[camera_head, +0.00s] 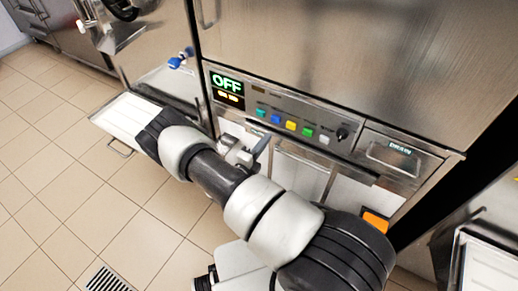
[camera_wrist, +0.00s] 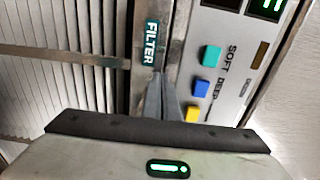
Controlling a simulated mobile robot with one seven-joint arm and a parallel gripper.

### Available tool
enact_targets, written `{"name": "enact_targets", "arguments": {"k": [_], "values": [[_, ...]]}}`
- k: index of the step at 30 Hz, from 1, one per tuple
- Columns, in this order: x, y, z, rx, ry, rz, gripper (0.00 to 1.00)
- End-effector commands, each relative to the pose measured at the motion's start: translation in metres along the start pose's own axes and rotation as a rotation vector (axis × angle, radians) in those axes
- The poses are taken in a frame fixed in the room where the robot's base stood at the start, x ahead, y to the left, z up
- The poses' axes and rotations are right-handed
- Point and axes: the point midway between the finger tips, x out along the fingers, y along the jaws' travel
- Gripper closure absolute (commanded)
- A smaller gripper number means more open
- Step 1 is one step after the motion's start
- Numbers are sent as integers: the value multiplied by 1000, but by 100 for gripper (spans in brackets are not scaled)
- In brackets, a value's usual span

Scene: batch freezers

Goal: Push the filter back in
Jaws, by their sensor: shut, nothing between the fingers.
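The green FILTER label (camera_wrist: 152,42) shows on a metal strip in the wrist view, just beyond my fingertips. Left of it are pale ribbed slats (camera_wrist: 60,95), crossed by a metal bar (camera_wrist: 60,55). In the head view, the front below the control panel shows pale panels (camera_head: 300,170), partly hidden by my arm. My gripper (camera_head: 262,146) is shut and empty, close to this front below the buttons. In the wrist view my fingers (camera_wrist: 160,82) point at the strip beside the label. I cannot tell whether they touch it or how far the filter stands out.
The control panel (camera_head: 280,118) with a lit OFF display (camera_head: 227,84) and coloured buttons is directly above my gripper. A drawer-like tray (camera_head: 125,117) sticks out at left. A steel machine edge stands at right. Tiled floor (camera_head: 70,170) is clear at left, with a drain (camera_head: 107,280).

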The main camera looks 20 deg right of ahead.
Motion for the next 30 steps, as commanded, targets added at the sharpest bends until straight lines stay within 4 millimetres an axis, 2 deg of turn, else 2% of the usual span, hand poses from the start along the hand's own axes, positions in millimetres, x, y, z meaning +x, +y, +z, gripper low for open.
{"name": "enact_targets", "arguments": {"k": [13,21,30], "values": [[6,0,0,0,0,-1,100],[32,0,0,0,-1,-1,100],[34,-1,1,1,-1,-2,100]]}}
